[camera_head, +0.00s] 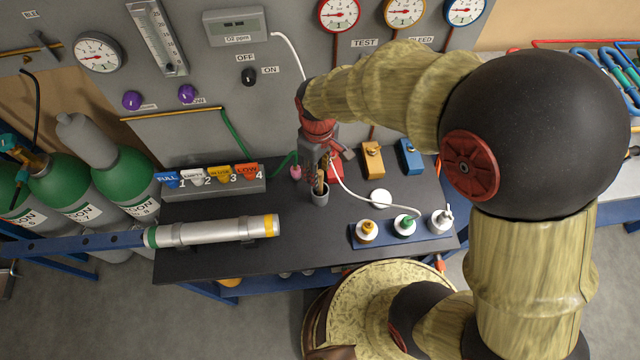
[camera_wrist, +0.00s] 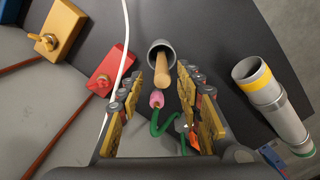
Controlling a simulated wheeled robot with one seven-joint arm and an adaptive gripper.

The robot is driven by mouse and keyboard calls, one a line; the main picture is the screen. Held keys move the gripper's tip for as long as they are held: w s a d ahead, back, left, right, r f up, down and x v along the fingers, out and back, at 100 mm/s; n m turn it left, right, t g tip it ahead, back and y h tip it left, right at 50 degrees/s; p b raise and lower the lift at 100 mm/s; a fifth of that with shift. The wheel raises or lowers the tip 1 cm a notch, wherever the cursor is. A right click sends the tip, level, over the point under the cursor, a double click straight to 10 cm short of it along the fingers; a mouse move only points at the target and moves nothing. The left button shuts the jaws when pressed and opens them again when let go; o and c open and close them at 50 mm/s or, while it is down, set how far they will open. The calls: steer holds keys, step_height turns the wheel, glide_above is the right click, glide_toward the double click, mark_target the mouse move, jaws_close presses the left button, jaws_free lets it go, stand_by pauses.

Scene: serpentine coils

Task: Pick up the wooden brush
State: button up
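The wooden brush shows as a tan wooden handle (camera_wrist: 163,72) standing in a small dark grey cup (camera_wrist: 160,45) in the wrist view. Its other end is hidden inside the cup. My gripper (camera_wrist: 160,88) is open, with one finger on each side of the handle in the picture and a gap to both. I cannot tell whether the fingertips are level with the handle or above it. In the head view my gripper (camera_head: 318,172) points down over the cup (camera_head: 320,198) and partly hides the handle.
A silver cylinder (camera_head: 215,232) lies at the table's left. A blue block with several knobs (camera_head: 385,236) is at the right. A tag rack (camera_head: 215,185), a white hose (camera_head: 350,190) and yellow (camera_head: 372,160) and blue (camera_head: 411,158) blocks are nearby. A pink-tipped green cord (camera_wrist: 157,100) lies near the cup.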

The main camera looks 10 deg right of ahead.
mark_target(320, 182)
steer(key=f, duration=0.2)
steer(key=s+f+b, duration=0.1)
steer(key=f, duration=0.1)
steer(key=shift+d+f, duration=0.1)
steer(key=shift+d, duration=0.05)
steer(key=shift+w+f, duration=0.1)
steer(key=shift+f, duration=0.4)
jaws_close()
steer(key=shift+r, duration=0.1)
